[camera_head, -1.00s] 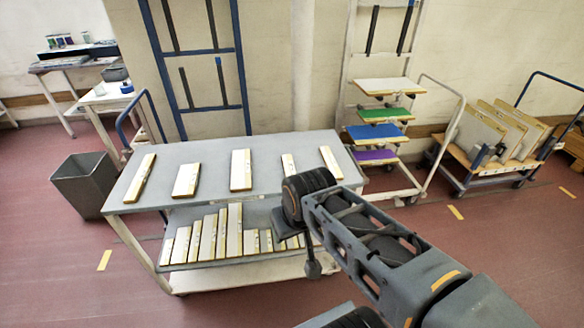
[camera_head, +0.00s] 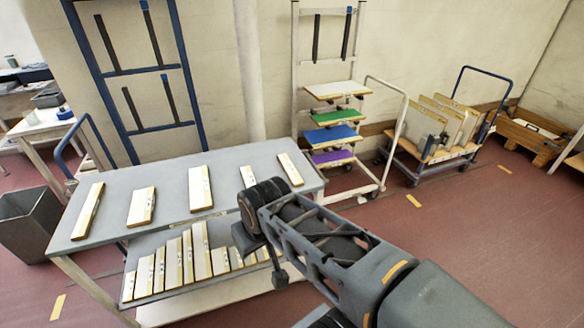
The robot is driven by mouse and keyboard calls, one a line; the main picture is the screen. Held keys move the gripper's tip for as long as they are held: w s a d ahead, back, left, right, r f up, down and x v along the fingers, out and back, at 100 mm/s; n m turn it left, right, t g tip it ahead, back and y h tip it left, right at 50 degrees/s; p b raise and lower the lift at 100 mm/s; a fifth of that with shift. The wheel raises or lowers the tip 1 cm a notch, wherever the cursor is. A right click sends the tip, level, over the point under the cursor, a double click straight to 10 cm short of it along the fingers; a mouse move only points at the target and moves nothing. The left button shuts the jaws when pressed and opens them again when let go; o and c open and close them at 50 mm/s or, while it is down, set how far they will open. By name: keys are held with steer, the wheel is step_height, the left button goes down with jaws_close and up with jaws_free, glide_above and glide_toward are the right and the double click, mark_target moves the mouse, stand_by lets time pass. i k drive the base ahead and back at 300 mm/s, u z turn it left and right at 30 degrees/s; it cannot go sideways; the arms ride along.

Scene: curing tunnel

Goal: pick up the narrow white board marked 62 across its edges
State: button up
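Several white boards with yellowish edges lie apart on the grey cart's top (camera_head: 165,172): a narrow one (camera_head: 88,211) at far left, a wider one (camera_head: 142,206), one in the middle (camera_head: 200,188), one partly behind my arm (camera_head: 248,176) and a narrow one (camera_head: 290,169) at right. More boards (camera_head: 187,257) lean in a row on the lower shelf. Edge marks are too small to read, so I cannot tell which is marked 62. My gripper (camera_head: 247,242) is a dark shape at the arm's end, in front of the cart; its fingers are not clear. No board shows in it.
A grey bin (camera_head: 28,222) stands left of the cart. A rack with coloured shelves (camera_head: 333,135) and a trolley of upright panels (camera_head: 440,155) stand right behind. A blue frame (camera_head: 135,72) is against the wall. The red floor at right is open.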

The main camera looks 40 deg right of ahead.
mark_target(200, 196)
steer(key=z, duration=0.05)
steer(key=k, duration=0.45)
steer(key=u, duration=1.15)
steer(key=i, duration=1.1)
steer(key=z, duration=0.75)
steer(key=i, duration=0.75)
steer(key=z, duration=0.85)
